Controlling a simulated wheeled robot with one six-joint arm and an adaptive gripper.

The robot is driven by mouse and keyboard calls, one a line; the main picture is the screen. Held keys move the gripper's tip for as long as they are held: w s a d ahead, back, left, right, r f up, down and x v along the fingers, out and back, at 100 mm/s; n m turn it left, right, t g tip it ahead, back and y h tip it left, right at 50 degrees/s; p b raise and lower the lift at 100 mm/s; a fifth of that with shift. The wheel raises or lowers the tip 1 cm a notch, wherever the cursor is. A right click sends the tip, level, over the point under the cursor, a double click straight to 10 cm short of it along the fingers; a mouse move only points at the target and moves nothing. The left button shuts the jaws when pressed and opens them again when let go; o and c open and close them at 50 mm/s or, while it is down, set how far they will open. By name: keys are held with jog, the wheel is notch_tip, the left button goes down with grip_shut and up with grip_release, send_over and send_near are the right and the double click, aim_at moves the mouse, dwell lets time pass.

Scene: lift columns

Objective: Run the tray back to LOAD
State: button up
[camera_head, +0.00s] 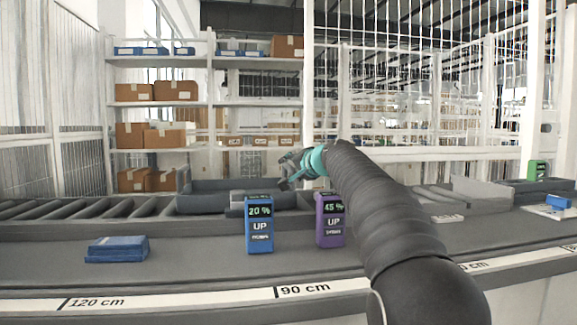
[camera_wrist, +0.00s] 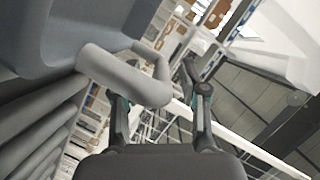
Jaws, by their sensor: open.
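The grey tray (camera_head: 215,187) sits on the roller conveyor, left of the picture's middle. In the wrist view its dark wall (camera_wrist: 70,30) fills the upper left. A light grey bar like a handle (camera_wrist: 120,75) sticks out from it. My gripper (camera_head: 291,172) is at the tray's right end, beyond the blue and purple units. In the wrist view my gripper (camera_wrist: 160,84) has its fingers apart, with the bar's end reaching between them. The left fingertip is partly hidden by the bar. I cannot tell whether they touch. No LOAD label can be read.
A blue unit (camera_head: 260,226) reads 20 % UP and a purple unit (camera_head: 330,222) reads 45 % UP; both stand in front of the conveyor. Rollers (camera_head: 85,209) left of the tray are empty. A blue block (camera_head: 117,249) lies front left. A green unit (camera_head: 537,170) stands far right.

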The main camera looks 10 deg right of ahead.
jog(key=shift+x, duration=0.75)
grip_shut()
